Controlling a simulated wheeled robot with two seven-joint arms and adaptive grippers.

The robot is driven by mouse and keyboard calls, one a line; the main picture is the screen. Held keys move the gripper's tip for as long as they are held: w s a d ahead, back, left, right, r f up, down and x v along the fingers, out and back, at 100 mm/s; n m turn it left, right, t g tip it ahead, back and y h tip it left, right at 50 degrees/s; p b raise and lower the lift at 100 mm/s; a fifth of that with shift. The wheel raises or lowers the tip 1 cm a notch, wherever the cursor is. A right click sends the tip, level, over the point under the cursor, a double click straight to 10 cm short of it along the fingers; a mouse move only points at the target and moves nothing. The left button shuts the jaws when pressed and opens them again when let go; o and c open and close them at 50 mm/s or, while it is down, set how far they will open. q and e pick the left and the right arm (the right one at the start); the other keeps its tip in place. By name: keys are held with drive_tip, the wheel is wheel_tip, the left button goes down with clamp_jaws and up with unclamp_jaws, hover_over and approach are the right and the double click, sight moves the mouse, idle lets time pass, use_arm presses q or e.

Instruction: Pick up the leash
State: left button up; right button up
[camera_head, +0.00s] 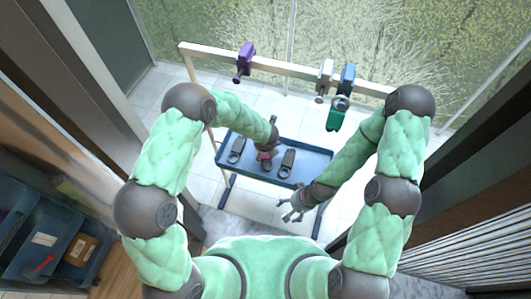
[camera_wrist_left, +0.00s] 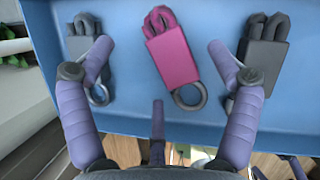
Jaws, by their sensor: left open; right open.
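Three bundles of looped cord with rings lie in a blue tray (camera_head: 308,155). The middle bundle has a pink wrap (camera_wrist_left: 172,58); in the head view its pink part (camera_head: 264,157) shows below my left gripper. A dark grey bundle lies to its left (camera_head: 237,150) and another to its right (camera_head: 287,161). Which one is the leash I cannot tell. My left gripper (camera_wrist_left: 160,50) is open, its fingers spread on either side of the pink bundle; contact is not visible. My right gripper (camera_head: 290,207) is open and empty, in front of the tray's near right side.
A beige rail (camera_head: 285,67) runs behind the tray. It carries a purple clamp (camera_head: 244,62), a beige clamp (camera_head: 324,78), a blue clamp (camera_head: 347,80) and a teal piece (camera_head: 335,117). Blue bins (camera_head: 42,240) stand at lower left. A glass wall stands behind.

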sight(266, 155)
use_arm(q)
drive_tip(key=b+x, duration=0.1)
drive_tip(key=x, duration=0.1)
drive_tip(key=b+x, duration=0.1)
drive_tip(key=x, duration=0.1)
drive_tip(key=shift+s+a+f, duration=0.1)
drive_tip(key=shift+a+f, duration=0.05)
drive_tip(key=shift+f, duration=0.3)
drive_tip(key=c, duration=1.3)
